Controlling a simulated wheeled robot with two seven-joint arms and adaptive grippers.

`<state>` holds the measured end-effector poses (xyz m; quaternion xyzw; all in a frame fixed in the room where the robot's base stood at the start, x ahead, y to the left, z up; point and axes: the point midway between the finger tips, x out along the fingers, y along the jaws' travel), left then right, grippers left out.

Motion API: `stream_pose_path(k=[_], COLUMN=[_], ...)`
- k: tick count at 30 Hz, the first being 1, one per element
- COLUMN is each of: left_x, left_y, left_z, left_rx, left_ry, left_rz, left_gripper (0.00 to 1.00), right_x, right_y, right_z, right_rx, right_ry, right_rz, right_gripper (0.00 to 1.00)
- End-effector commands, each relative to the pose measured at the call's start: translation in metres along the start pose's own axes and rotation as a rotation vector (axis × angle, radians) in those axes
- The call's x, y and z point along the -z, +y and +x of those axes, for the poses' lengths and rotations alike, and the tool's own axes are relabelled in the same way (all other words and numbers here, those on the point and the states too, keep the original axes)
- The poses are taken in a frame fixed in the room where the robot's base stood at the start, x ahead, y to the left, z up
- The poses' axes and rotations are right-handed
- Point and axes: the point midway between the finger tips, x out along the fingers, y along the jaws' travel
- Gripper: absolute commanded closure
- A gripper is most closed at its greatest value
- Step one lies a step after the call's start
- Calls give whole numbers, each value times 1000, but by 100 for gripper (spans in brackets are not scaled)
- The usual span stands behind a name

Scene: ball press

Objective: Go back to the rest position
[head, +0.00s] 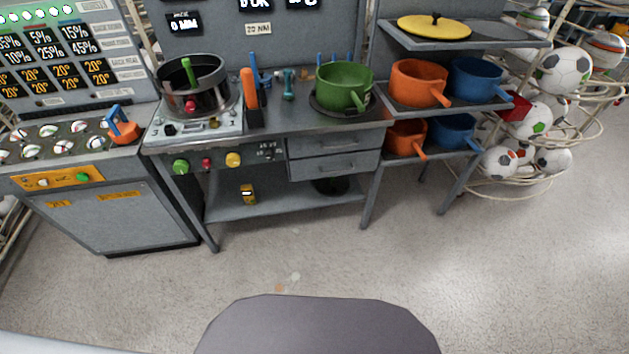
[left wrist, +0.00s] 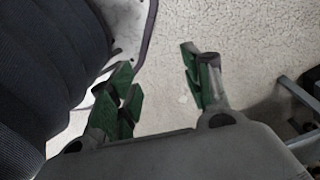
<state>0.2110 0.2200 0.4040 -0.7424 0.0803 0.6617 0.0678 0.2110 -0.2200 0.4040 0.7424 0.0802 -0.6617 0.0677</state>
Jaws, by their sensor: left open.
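My left gripper (left wrist: 160,88) shows in the left wrist view with its two green-padded fingers apart and nothing between them. It hangs over bare floor beside a dark ribbed part of my own body. Neither gripper shows in the head view. My right gripper is in no view. In the head view a steel pot (head: 193,101) with a green handle inside sits on the hot plate (head: 215,126) of the workbench. A green pot (head: 343,82) stands on the bench to its right. No gripper is near these things.
A grey control cabinet (head: 120,205) stands at the left. A shelf rack (head: 510,42) holds orange pots (head: 415,82) and blue pots (head: 474,78), with a yellow lid (head: 434,27) on top. Wire racks of balls (head: 563,72) stand at the right. The floor (head: 330,265) ahead is clear.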

Motion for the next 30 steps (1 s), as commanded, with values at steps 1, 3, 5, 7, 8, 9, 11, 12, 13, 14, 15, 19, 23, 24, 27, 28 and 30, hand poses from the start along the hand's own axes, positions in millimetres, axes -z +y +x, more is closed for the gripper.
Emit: stream_pose_path(k=[1,3,5,7,8,9,11,12,13,14,15,19,23,24,27,28,30], left_x=[-5,-12,-18,-25,-28,-32,-38,-42,-45,-49,-52,-67,-80,-85,-97,-100,-109], left_y=[0,-1,-2,-3,-3,-4,-4,-5,-5,-5,-6,-7,-9,-9,-10,-11,-12], left_z=[-6,-7,-8,-9,-10,-11,-13,-14,-15,-16,-18,-23,-30,-32,-37,-39,-43], left_rx=[1,2,3,5,5,6,7,8,9,9,10,12,14,15,16,17,18], left_ry=[-4,-6,-6,-8,-9,-9,-10,-11,-11,-13,-13,-16,-17,-19,-21,-22,-24], left_rz=[0,0,1,1,1,1,2,2,2,2,2,3,4,4,4,5,5], left_gripper=[51,51,51,51,51,51,51,51,51,51,51,51,51,51,51,51,51], right_x=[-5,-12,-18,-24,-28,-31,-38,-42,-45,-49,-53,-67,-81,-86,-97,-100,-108], right_y=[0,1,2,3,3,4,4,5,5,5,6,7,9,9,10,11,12], right_z=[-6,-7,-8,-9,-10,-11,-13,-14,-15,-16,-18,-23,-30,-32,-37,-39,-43], right_rx=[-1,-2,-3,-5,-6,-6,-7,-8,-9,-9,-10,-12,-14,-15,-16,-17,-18], right_ry=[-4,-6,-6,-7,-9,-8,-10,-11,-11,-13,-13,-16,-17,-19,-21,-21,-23], right_rz=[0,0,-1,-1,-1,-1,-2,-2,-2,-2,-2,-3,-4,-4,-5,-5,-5], right_gripper=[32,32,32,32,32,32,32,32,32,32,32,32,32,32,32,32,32])
